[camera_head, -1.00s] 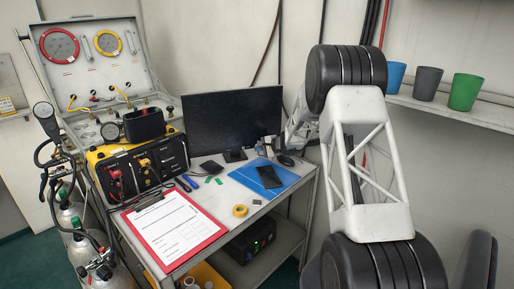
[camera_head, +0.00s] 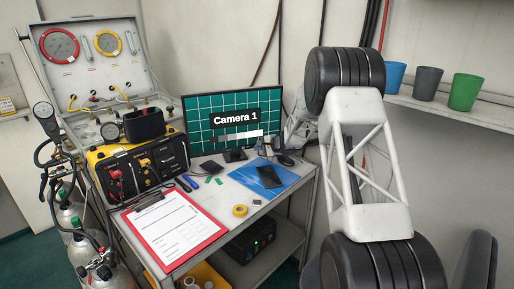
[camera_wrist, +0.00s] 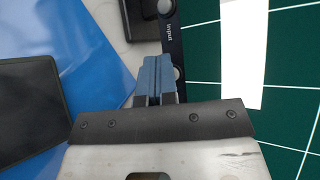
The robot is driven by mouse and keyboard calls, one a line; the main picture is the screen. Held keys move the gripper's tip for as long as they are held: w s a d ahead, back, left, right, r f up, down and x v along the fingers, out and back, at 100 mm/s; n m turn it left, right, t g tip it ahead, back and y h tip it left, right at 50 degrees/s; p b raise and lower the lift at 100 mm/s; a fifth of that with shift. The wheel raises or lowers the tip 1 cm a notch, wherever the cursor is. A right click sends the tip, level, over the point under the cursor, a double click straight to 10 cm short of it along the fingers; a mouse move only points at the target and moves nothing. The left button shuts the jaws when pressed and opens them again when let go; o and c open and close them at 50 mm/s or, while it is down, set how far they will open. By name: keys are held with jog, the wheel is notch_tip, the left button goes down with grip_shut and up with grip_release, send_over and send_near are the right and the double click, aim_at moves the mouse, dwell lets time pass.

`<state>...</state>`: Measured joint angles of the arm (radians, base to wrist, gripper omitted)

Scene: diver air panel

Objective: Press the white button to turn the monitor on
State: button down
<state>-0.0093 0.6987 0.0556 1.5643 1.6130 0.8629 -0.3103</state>
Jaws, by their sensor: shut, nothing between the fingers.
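The monitor (camera_head: 232,118) stands at the back of the table, its screen lit with a green grid and the words "Camera 1". In the wrist view, the lit screen (camera_wrist: 295,85) fills the right side. Its dark bezel (camera_wrist: 174,45) carries the label "Input" and two round pale buttons. One white button (camera_wrist: 179,73) is right beside my fingertips, partly covered by them; the other button (camera_wrist: 165,7) is farther up the bezel. My gripper (camera_wrist: 157,72) is shut and empty at the bezel. I cannot tell whether the fingertips touch the button. The fingertips are not clear in the head view.
A blue folder (camera_head: 248,174) with a dark phone (camera_head: 269,178) on it lies in front of the monitor. A red clipboard (camera_head: 218,233), yellow tape roll (camera_head: 240,211) and yellow-black radio box (camera_head: 115,158) share the table. Cups, one green (camera_head: 465,92), stand on a right shelf.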

jog(key=shift+s, duration=0.2)
jog(key=shift+s+d, duration=0.2)
jog(key=shift+s, duration=0.3)
jog(key=shift+s, duration=0.1)
dwell(0.4)
jog(key=shift+s+d, duration=0.25)
jog(key=shift+s, duration=0.5)
jog(key=shift+s+d, duration=0.25)
jog(key=shift+s, duration=0.55)
jog(key=shift+s+d, duration=0.25)
jog(key=shift+s, duration=0.5)
